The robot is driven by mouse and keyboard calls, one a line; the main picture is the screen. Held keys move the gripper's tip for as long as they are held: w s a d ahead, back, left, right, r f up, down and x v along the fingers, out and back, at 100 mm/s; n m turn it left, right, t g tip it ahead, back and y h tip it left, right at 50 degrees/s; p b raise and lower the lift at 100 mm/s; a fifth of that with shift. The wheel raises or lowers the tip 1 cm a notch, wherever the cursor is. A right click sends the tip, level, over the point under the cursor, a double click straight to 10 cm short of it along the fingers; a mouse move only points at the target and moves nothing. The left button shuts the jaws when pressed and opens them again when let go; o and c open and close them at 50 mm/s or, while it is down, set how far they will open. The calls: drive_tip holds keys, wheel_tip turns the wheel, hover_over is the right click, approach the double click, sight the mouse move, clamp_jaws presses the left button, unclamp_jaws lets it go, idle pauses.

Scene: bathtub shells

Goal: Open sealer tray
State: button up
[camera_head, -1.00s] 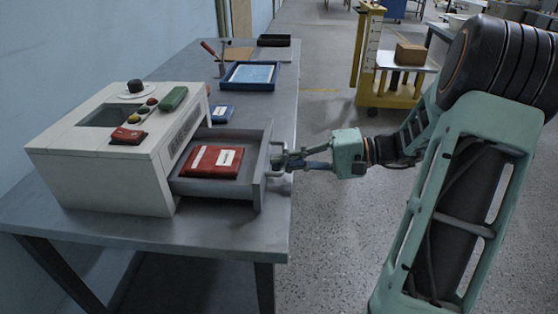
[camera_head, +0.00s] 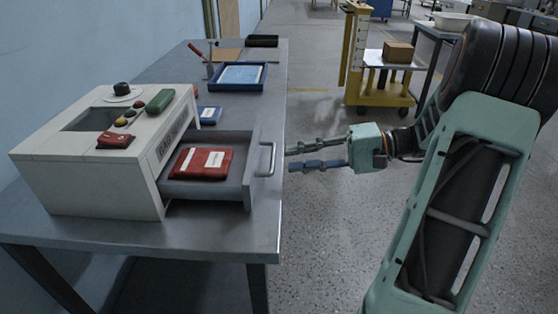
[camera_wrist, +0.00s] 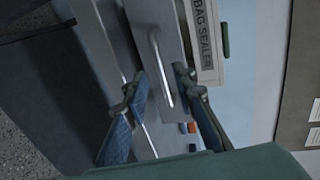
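The bag sealer is a white box (camera_head: 100,180) on the left of the grey table. Its grey tray (camera_head: 215,189) is pulled out to the right and holds a red packet (camera_head: 203,162) with a white label. The tray's metal handle (camera_head: 269,160) is on its front. My gripper (camera_head: 292,157) is to the right of the handle, apart from it, with its fingers spread and nothing between them. In the wrist view, the handle (camera_wrist: 161,66) shows beyond my two blue-padded fingers (camera_wrist: 160,95). The sealer's "BAG SEALER" label (camera_wrist: 206,40) also shows there.
On the sealer top lie a red item (camera_head: 116,140) and a green item (camera_head: 160,100). Behind it are a small blue item (camera_head: 209,115) and a blue tray (camera_head: 238,77). A yellow cart (camera_head: 380,95) stands farther back.

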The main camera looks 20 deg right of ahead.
drive_tip(key=v, duration=0.6)
drive_tip(key=shift+w+f, duration=0.1)
idle(0.3)
